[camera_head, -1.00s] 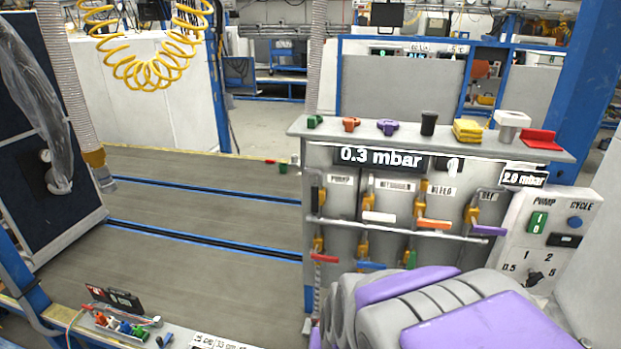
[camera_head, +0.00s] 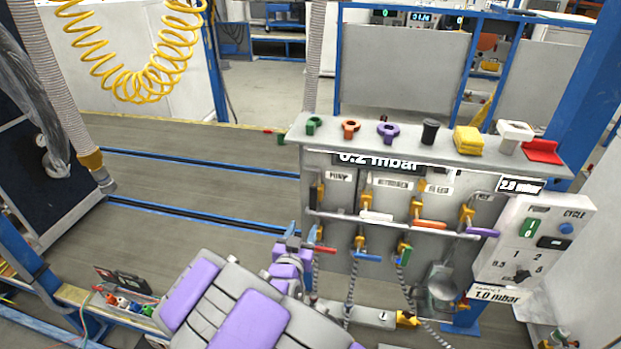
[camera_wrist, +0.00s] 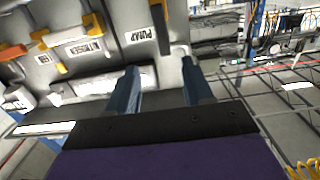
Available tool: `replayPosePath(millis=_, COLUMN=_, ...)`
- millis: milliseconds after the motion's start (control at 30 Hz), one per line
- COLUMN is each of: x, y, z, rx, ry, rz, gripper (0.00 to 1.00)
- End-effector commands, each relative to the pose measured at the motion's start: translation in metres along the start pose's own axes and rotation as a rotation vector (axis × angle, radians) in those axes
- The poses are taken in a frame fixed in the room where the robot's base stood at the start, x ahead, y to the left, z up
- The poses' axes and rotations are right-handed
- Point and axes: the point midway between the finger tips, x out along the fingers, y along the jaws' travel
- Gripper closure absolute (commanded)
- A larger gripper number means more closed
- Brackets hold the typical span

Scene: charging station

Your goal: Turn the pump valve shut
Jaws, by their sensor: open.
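The pump valve (camera_head: 317,194) is at the left end of the panel's upper row, under the PUMP label (camera_head: 338,176). Its dark handle looks upright. My gripper (camera_head: 302,233) is at the panel's left edge, below the pump valve and close to a red-handled valve (camera_head: 321,250). In the wrist view my gripper (camera_wrist: 160,75) has its two blue fingers apart, with no object clearly held between them.
White (camera_head: 376,216), orange (camera_head: 430,225) and purple (camera_head: 483,232) handles stand along the upper row, by a horizontal rail. Blue (camera_head: 366,256) and green (camera_head: 404,254) handles are below. Loose items line the top shelf (camera_head: 460,160).

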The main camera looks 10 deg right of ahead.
Motion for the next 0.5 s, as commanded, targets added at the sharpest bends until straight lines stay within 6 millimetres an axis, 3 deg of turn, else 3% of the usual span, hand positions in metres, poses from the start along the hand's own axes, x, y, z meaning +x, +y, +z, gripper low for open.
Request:
replayPosePath(millis=233, x=0.002, y=-0.003, z=-0.009, rx=-0.016, ry=0.061, rz=-0.008, gripper=0.49)
replayPosePath(millis=500, x=0.032, y=-0.002, z=-0.011, rx=-0.013, ry=0.061, rz=-0.005, gripper=0.49)
